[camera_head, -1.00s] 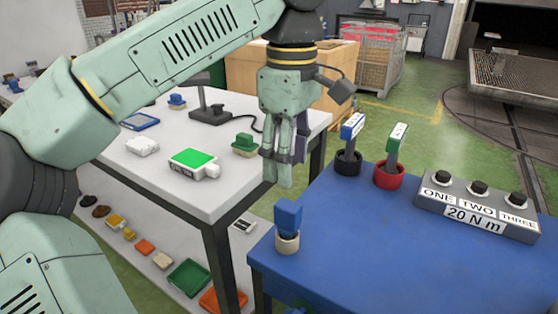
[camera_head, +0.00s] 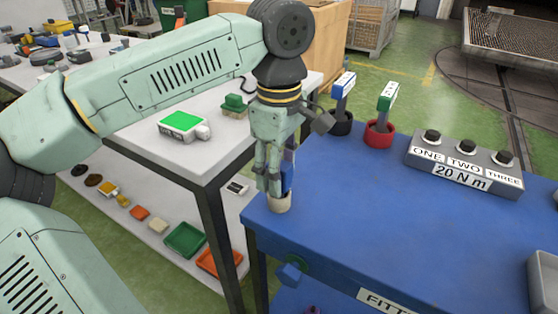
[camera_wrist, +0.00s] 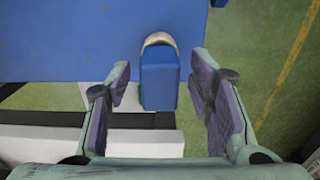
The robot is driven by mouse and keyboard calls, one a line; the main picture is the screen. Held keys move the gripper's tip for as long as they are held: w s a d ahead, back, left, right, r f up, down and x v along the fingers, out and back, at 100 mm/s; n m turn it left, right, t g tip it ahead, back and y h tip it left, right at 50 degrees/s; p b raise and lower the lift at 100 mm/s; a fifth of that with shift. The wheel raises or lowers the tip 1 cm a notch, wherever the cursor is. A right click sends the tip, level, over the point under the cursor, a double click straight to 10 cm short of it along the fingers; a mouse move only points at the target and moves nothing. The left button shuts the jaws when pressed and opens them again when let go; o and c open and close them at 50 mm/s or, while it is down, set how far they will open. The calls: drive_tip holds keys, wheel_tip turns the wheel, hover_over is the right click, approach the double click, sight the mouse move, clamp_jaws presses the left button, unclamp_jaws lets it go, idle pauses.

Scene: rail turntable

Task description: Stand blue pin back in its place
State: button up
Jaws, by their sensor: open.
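In the wrist view the blue pin (camera_wrist: 160,82) lies between the two open, purple-padded fingers, with a gap on each side.
Black (camera_head: 341,127) and red (camera_head: 379,134) cups hold labelled tools behind. A grey three-button box (camera_head: 464,165) stands at right. A white table (camera_head: 190,155) is close on the left. The blue table's middle is clear.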

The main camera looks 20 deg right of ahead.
drive_tip(key=shift+c, duration=0.5)
clamp_jaws()
idle(0.6)
